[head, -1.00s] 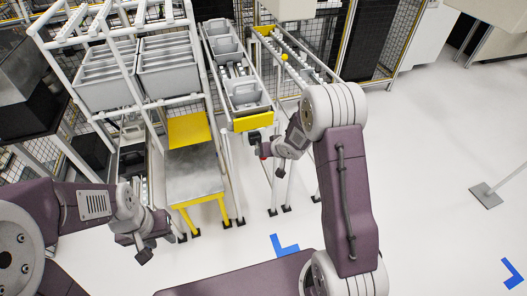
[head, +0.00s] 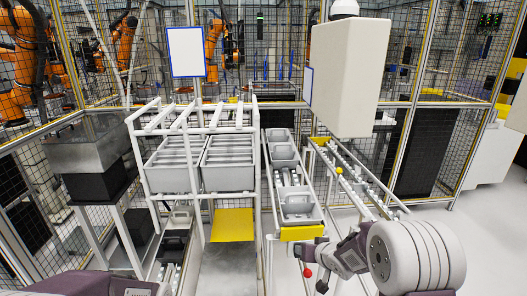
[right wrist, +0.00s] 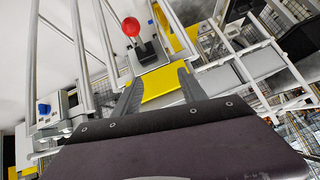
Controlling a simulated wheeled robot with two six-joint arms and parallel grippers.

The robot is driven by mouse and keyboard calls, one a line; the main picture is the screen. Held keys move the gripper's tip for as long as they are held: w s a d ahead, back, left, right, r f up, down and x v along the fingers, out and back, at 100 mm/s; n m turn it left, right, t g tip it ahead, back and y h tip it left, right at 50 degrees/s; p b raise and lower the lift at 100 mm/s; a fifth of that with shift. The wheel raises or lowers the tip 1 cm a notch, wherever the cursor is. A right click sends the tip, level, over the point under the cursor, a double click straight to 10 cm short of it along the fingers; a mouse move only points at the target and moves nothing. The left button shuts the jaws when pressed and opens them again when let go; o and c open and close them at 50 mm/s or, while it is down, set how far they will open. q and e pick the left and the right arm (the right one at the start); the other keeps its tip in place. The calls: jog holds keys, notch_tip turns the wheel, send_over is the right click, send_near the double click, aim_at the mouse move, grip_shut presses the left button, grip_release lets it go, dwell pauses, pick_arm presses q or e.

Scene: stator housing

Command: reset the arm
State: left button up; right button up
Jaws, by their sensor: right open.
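My right arm enters the head view from the lower right. Its gripper (head: 312,279) hangs low in front of the yellow-ended conveyor lane, small and partly cut by the frame edge. In the right wrist view the two dark fingers of my right gripper (right wrist: 159,78) are spread apart with nothing between them; a yellow plate (right wrist: 165,85) shows behind the gap.
A white rack holds grey divided bins (head: 228,160). A lane with grey trays (head: 297,205) ends in a yellow plate (head: 301,233). A roller lane (head: 355,175) runs beside it. Mesh fencing and orange robots (head: 215,45) stand behind. Floor at right is clear.

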jog(key=s+d+f+g+h, duration=0.1)
jog(key=s+g, duration=0.7)
jog(key=s, duration=1.8)
jog(key=shift+s+f+n+h, duration=0.3)
jog(key=shift+s+f+h, duration=0.1)
jog(key=shift+f, duration=0.4)
jog(key=shift+w, duration=0.1)
